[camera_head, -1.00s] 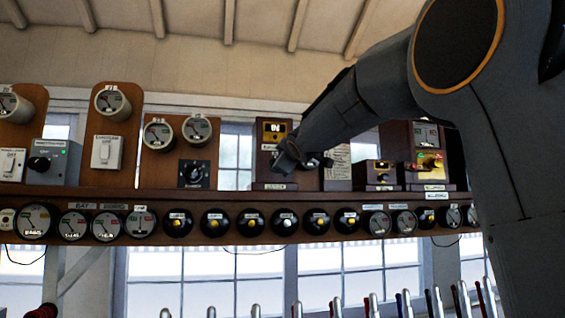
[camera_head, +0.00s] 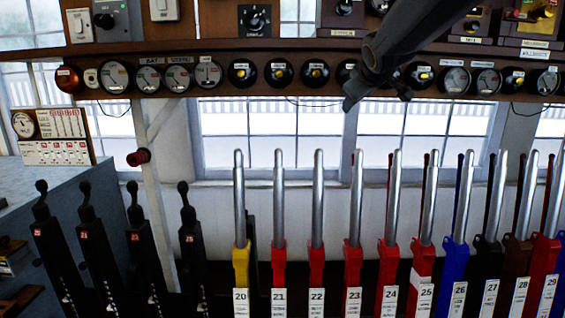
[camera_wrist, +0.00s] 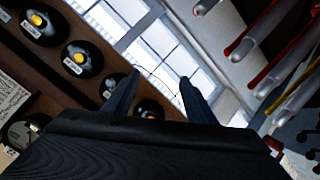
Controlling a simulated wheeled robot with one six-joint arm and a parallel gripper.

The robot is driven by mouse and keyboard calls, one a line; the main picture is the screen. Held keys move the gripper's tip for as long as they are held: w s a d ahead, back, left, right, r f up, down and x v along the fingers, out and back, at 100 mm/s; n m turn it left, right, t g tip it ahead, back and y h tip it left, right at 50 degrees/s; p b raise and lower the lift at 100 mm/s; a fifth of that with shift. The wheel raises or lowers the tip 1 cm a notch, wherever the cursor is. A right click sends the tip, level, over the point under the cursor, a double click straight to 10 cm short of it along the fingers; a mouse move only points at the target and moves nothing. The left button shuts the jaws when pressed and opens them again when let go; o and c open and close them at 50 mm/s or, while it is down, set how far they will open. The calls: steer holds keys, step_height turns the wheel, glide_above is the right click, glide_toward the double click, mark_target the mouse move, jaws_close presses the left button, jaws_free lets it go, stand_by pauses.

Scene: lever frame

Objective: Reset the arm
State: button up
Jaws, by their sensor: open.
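My gripper (camera_head: 372,98) hangs from the top of the head view, in front of the instrument shelf and the window. Its far side is turned away there. In the wrist view its two fingers (camera_wrist: 158,88) stand apart with nothing between them, and the window and a round black instrument show beyond. The lever frame fills the lower part of the head view: a yellow lever 20 (camera_head: 241,262), red levers such as 22 (camera_head: 317,265), a blue lever 26 (camera_head: 453,262) and a black lever 27 (camera_head: 487,265), with upright silver handles. My gripper is above the levers and touches none.
The wooden shelf (camera_head: 220,47) with round instruments runs across the top. Several short black levers (camera_head: 95,235) stand at the left beside a grey cabinet (camera_head: 110,178). A post (camera_head: 155,190) rises behind them.

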steer(key=s+f+m+g, duration=0.25)
steer(key=s+f, duration=0.35)
steer(key=f, duration=0.8)
steer(key=s+a+f+m+g+b, duration=0.1)
steer(key=s+f+m+g, duration=0.3)
steer(key=s+f, duration=2.1)
steer(key=s+g+b, duration=0.1)
steer(key=s+g, duration=0.3)
steer(key=shift+s+a+f+g+y, duration=0.25)
steer(key=shift+f+g+y, duration=0.1)
steer(key=shift+y, duration=0.05)
steer(key=shift+m, duration=0.25)
